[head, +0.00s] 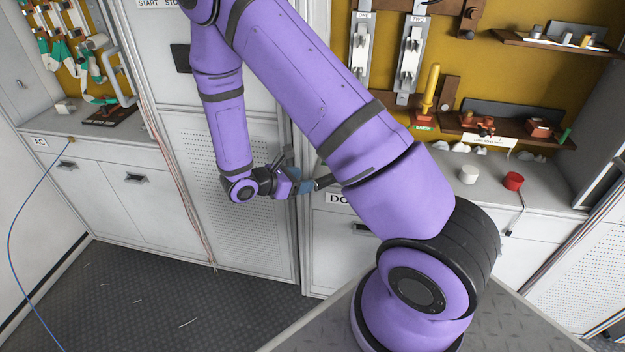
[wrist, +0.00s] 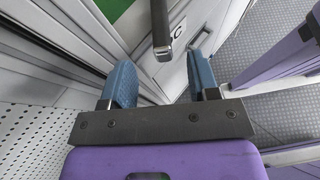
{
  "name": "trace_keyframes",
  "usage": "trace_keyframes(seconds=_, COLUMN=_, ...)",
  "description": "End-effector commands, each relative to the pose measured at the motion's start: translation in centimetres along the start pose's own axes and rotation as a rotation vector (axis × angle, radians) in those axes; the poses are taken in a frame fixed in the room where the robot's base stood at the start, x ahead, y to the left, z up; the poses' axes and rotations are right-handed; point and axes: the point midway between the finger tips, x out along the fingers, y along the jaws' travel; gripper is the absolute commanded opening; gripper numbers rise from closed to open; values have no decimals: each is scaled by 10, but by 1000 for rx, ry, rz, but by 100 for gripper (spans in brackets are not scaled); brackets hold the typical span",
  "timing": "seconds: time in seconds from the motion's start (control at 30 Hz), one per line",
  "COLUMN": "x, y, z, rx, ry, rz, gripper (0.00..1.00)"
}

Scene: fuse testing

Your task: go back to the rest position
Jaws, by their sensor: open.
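My gripper (head: 312,185) shows in the head view in front of the white cabinets, partly hidden behind my purple upper arm. In the wrist view its two blue fingers (wrist: 161,85) stand apart with a clear gap between them. The gripper is open and no object sits between the fingers. A dark bar-shaped handle (wrist: 161,28) shows just beyond the fingertips in the wrist view. I cannot tell whether the gripper touches it. My arm is folded, with the forearm hanging down left of the upper arm.
A perforated white cabinet panel (head: 235,195) stands behind my gripper. A blue cable (head: 22,205) hangs at the left.

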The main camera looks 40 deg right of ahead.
Motion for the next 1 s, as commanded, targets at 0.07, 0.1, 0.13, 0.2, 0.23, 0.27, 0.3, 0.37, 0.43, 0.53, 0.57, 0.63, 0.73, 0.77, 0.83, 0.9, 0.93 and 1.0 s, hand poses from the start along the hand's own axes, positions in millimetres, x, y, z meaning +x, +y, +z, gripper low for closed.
trace_keyframes(seconds=0.07, x=-9, y=0, z=0, rx=1, ry=0, rz=1, gripper=55)
trace_keyframes(seconds=0.1, x=-12, y=0, z=0, rx=1, ry=0, rz=1, gripper=55)
trace_keyframes(seconds=0.13, x=-14, y=0, z=0, rx=1, ry=0, rz=1, gripper=55)
trace_keyframes(seconds=0.2, x=-17, y=0, z=0, rx=0, ry=0, rz=0, gripper=55)
trace_keyframes(seconds=0.23, x=-17, y=0, z=0, rx=0, ry=0, rz=0, gripper=55)
trace_keyframes(seconds=0.27, x=-18, y=0, z=0, rx=0, ry=0, rz=0, gripper=55)
trace_keyframes(seconds=0.3, x=-18, y=0, z=0, rx=0, ry=0, rz=-1, gripper=55)
trace_keyframes(seconds=0.37, x=-18, y=0, z=0, rx=0, ry=0, rz=-1, gripper=55)
trace_keyframes(seconds=0.43, x=-18, y=0, z=2, rx=6, ry=2, rz=-3, gripper=55)
trace_keyframes(seconds=0.53, x=-22, y=-1, z=12, rx=40, ry=16, rz=-17, gripper=55)
trace_keyframes(seconds=0.57, x=-24, y=-1, z=18, rx=58, ry=24, rz=-25, gripper=55)
trace_keyframes(seconds=0.63, x=-30, y=-3, z=33, rx=110, ry=47, rz=-48, gripper=55)
trace_keyframes(seconds=0.73, x=-41, y=-8, z=60, rx=203, ry=92, rz=-88, gripper=55)
trace_keyframes(seconds=0.77, x=-44, y=-10, z=67, rx=231, ry=106, rz=-101, gripper=55)
trace_keyframes(seconds=0.83, x=-52, y=-15, z=85, rx=296, ry=140, rz=-131, gripper=55)
trace_keyframes(seconds=0.9, x=-59, y=-20, z=102, rx=362, ry=177, rz=-159, gripper=55)
trace_keyframes(seconds=0.93, x=-62, y=-23, z=109, rx=390, ry=193, rz=-171, gripper=55)
trace_keyframes(seconds=1.0, x=-69, y=-30, z=125, rx=453, ry=230, rz=-199, gripper=55)
